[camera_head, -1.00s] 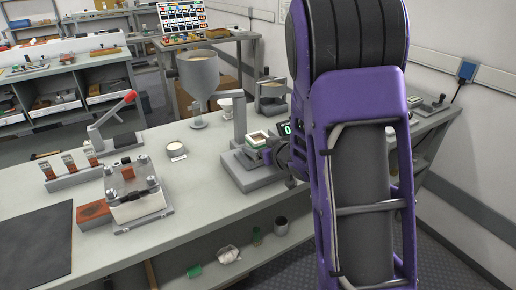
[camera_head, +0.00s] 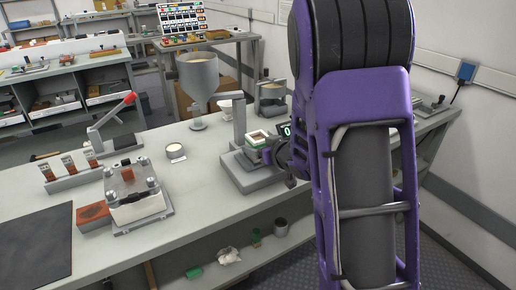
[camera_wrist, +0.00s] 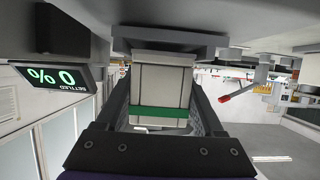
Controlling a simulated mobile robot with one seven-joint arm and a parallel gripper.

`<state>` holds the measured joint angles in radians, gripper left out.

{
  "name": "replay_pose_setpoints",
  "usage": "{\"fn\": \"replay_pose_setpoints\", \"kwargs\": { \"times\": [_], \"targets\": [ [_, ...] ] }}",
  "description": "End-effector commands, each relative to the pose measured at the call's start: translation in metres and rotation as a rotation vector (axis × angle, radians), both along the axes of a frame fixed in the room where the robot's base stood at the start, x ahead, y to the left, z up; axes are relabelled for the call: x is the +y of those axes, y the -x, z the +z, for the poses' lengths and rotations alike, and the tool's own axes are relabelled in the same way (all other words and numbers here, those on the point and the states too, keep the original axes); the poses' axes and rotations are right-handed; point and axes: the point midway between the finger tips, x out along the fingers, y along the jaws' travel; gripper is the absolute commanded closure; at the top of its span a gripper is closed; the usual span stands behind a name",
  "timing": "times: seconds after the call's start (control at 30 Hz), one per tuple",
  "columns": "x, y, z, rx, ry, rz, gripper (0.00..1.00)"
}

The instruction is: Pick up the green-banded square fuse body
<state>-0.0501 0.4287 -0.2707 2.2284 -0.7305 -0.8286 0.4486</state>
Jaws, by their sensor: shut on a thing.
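The green-banded square fuse body (camera_wrist: 160,88) is a pale block with a green band, seen between my gripper's two fingers in the wrist view. In the head view the fuse body (camera_head: 257,138) shows as a small whitish and green block at the grey stand on the bench. My gripper (camera_wrist: 162,105) is shut on it, one finger along each side. In the head view my gripper (camera_head: 268,153) reaches in from the right, partly hidden by my arm. In the wrist view the fuse body's far end meets a grey plate (camera_wrist: 170,38); I cannot tell whether they touch.
A display (camera_wrist: 52,77) reading "% 0" and "SETTLED" is beside the stand (camera_head: 250,178). A hopper (camera_head: 198,78) stands behind it. Bench between is clear.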

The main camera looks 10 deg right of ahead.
Motion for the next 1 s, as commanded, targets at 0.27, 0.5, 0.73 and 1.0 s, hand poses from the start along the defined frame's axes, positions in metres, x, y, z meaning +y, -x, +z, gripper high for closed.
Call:
{"fn": "replay_pose_setpoints", "kwargs": {
  "times": [0.27,0.5,0.73,1.0],
  "targets": [
    [0.0,-0.001,0.025,-0.008,-0.001,0.002,1.0],
    [0.0,-0.001,0.046,-0.007,0.0,0.001,1.0],
    [0.0,-0.001,0.065,-0.006,0.0,0.002,1.0],
    [0.0,-0.001,0.082,-0.006,-0.001,0.0,1.0]
  ]
}}
